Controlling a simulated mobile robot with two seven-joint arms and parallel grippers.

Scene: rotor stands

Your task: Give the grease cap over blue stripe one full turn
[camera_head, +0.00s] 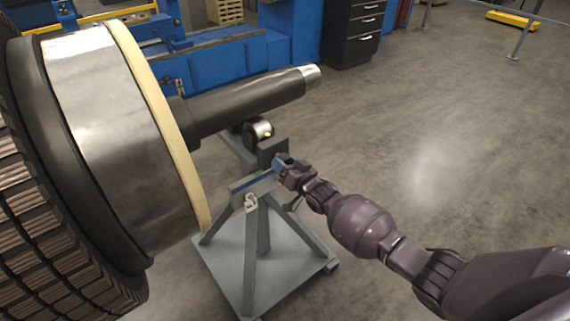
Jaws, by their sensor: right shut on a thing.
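My right gripper (286,167) is at the upper right of the grey rotor stand (262,231), just beside the stand's head. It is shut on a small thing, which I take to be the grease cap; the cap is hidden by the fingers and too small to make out. A blue stripe (252,184) runs along the stand's head, to the left of and slightly below the gripper. My left gripper is not in view.
A large rotor (97,125) with a pale ring fills the left, and its dark shaft (245,105) reaches over the stand. A shiny roller (259,130) sits under the shaft. Blue machinery and a dark drawer cabinet (352,35) stand behind.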

